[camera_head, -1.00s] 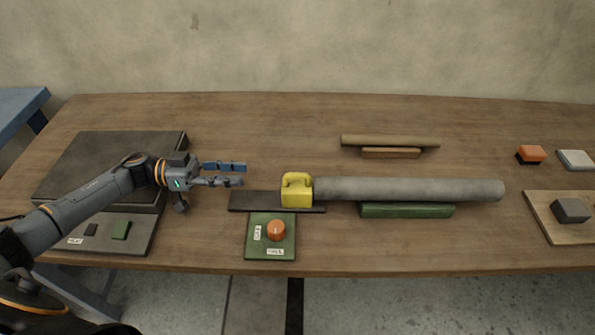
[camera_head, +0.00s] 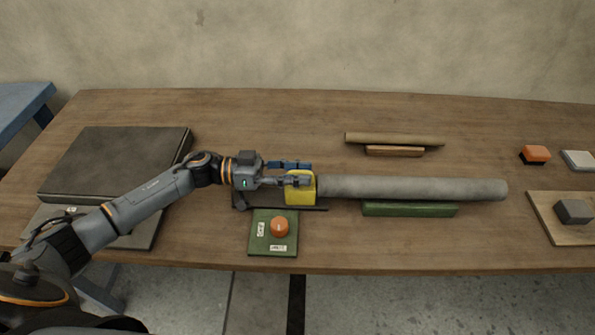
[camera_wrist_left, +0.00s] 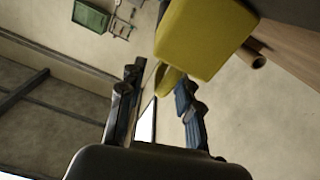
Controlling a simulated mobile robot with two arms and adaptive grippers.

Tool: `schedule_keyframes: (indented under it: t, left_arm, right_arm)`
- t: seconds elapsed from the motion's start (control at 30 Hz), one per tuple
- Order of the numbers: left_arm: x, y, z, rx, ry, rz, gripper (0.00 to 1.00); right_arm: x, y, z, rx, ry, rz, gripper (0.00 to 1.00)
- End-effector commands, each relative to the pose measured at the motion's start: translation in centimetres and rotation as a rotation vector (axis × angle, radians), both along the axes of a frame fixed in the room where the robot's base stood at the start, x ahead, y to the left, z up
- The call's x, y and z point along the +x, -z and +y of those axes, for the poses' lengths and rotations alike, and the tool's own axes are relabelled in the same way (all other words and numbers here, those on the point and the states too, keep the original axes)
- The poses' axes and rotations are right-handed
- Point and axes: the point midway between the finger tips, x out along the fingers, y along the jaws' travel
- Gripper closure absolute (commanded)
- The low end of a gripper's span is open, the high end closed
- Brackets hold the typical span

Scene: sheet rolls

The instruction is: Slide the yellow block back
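The yellow block (camera_head: 300,193) with a handle on top stands on a dark rail, against the left end of a long grey roll (camera_head: 415,188). My left gripper (camera_head: 309,173) is at the top of the block, its fingers pointing right and partly covering the handle. In the left wrist view the yellow block (camera_wrist_left: 205,38) is close ahead, and its handle (camera_wrist_left: 168,80) shows between the tips of the spread fingers. The left gripper is open; I see no grip on the handle. My right gripper is not in view.
A green panel with an orange button (camera_head: 279,226) lies in front of the rail. A green support (camera_head: 410,209) sits below the roll. A thin brown roll (camera_head: 395,139) lies behind. A dark slab (camera_head: 115,160) is at left.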

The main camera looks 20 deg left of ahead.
Motion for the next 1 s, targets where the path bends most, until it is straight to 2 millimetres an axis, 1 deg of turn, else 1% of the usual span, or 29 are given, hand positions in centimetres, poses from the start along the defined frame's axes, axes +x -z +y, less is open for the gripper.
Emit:
schedule_keyframes:
  t: [0.03,0.17,0.2,0.27,0.3,0.33,0.57,0.67,0.77,1.0]
  left_arm:
    - [0.0,0.0,0.0,0.000,0.000,0.000,0.66]
    - [0.0,0.0,0.0,0.000,0.000,0.000,0.66]
    - [0.0,0.0,0.0,0.000,0.000,0.000,0.74]
    - [0.0,0.0,0.0,0.000,0.000,0.000,0.87]
    - [0.0,0.0,0.0,0.000,0.000,0.000,0.95]
    - [0.0,0.0,0.0,0.000,0.000,0.000,1.00]
    - [0.0,0.0,0.0,-0.002,0.002,0.001,1.00]
    - [-0.1,0.0,0.4,0.000,0.001,0.003,1.00]
    - [-0.6,0.0,2.0,0.003,0.000,0.006,1.00]
    - [-2.4,0.2,8.3,0.003,-0.001,0.008,1.00]
  right_arm:
    - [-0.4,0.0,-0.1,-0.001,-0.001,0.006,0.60]
    - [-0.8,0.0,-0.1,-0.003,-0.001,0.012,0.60]
    - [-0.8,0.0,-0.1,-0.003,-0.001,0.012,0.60]
    - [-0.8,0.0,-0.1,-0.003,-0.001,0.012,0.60]
    - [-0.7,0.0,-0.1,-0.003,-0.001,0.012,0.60]
    - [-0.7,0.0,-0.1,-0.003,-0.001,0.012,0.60]
    - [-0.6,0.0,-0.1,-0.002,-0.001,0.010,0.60]
    - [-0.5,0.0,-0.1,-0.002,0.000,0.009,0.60]
    - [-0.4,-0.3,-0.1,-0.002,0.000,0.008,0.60]
    - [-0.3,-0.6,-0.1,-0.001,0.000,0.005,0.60]
